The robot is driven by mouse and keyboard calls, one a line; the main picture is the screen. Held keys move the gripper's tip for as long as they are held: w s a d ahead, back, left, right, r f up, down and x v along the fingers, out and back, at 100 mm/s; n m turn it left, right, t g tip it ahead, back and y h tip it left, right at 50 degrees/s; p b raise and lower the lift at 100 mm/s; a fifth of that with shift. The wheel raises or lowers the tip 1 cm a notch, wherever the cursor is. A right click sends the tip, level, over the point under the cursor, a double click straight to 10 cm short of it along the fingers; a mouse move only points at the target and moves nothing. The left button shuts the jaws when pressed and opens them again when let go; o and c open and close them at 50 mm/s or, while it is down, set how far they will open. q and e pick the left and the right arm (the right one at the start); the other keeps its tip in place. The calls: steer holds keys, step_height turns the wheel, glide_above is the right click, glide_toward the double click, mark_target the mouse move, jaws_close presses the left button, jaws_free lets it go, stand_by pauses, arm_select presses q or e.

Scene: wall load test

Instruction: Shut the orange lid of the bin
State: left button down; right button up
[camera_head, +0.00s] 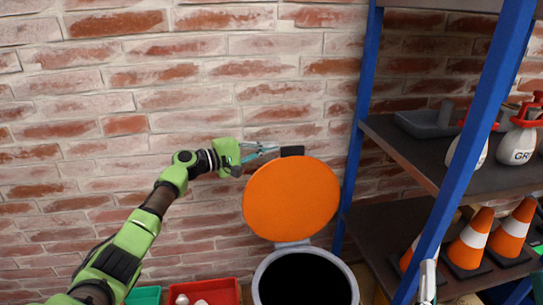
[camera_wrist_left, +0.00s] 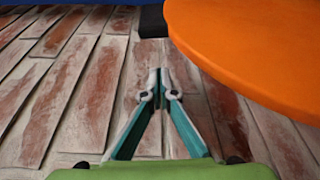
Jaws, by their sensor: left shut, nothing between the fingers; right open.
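The orange lid (camera_head: 291,199) stands raised, in front of the brick wall, on a grey hinge at the back of the bin (camera_head: 259,292). The bin is open and dark inside. A black block (camera_head: 292,151) sits at the lid's top edge. My left gripper (camera_head: 276,149) is shut and empty, beside the lid's upper left edge, its tips pointing towards the block. In the left wrist view the shut fingertips (camera_wrist_left: 160,78) are left of the lid (camera_wrist_left: 255,50), apart from it in the picture, with the black block (camera_wrist_left: 153,20) beyond. Only a small part of my right gripper (camera_head: 428,283) shows at the bottom right.
A blue-framed shelf (camera_head: 361,100) stands to the right, holding spray bottles (camera_head: 517,145), a grey tray (camera_head: 425,123) and several orange cones (camera_head: 468,240). A red crate (camera_head: 232,288) and a green crate (camera_head: 145,296) are left of the bin. The brick wall is close behind the lid.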

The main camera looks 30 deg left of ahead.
arm_select(q)
steer(key=s, duration=0.1)
steer(key=s+d, duration=0.2)
steer(key=shift+s+d+r, duration=0.15)
steer(key=shift+d+r, duration=0.05)
steer(key=shift+r, duration=0.05)
stand_by(0.4)
